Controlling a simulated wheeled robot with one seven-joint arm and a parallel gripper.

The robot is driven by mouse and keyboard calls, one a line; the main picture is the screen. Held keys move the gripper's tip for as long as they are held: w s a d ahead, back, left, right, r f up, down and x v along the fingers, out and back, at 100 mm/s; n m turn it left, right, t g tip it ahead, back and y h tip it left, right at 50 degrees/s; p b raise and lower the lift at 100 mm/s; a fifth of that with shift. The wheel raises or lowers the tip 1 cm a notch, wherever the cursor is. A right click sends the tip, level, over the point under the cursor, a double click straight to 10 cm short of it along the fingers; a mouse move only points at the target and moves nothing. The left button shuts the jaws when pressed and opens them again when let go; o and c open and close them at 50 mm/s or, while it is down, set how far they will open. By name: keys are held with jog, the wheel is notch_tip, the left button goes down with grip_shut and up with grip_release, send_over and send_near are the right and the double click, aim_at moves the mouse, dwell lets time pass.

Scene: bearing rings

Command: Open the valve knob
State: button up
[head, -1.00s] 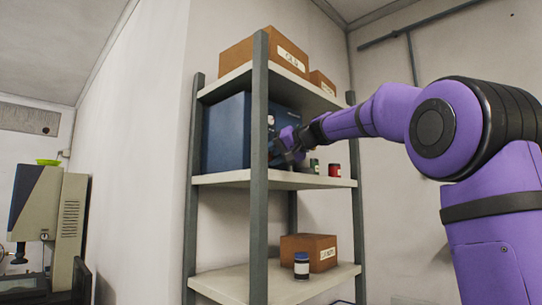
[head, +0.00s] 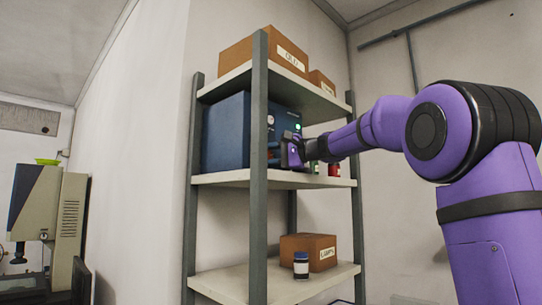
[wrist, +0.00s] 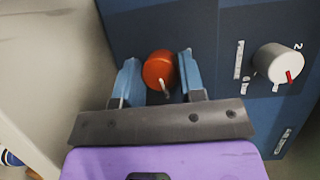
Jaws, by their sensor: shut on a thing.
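A dark blue unit (head: 225,135) stands on the middle shelf, and its front panel (wrist: 215,50) fills much of the wrist view. A round orange-red knob (wrist: 158,68) with a pale pointer mark at its lower edge sits on that panel. My gripper (wrist: 158,80) has its two blue fingers on either side of this knob and is shut on it. A white knob (wrist: 275,63) with a red pointer and printed marks sits to the right on the panel. In the head view my gripper (head: 291,152) is at the unit's front, and it hides the orange-red knob.
A green light (head: 298,126) shows on the unit's front. A grey shelf post (head: 259,160) stands close to the left of my gripper. Small jars, one red (head: 334,170), stand on the middle shelf (head: 225,178) beyond the gripper. Boxes sit above and below.

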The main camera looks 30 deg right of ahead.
jog(key=shift+f+m, duration=0.2)
jog(key=shift+m, duration=0.3)
jog(key=o, duration=0.9)
jog(key=shift+r, duration=0.1)
jog(key=shift+d, duration=0.1)
jog(key=v, duration=1)
jog(key=shift+s+d, duration=0.25)
jog(key=shift+s, duration=0.05)
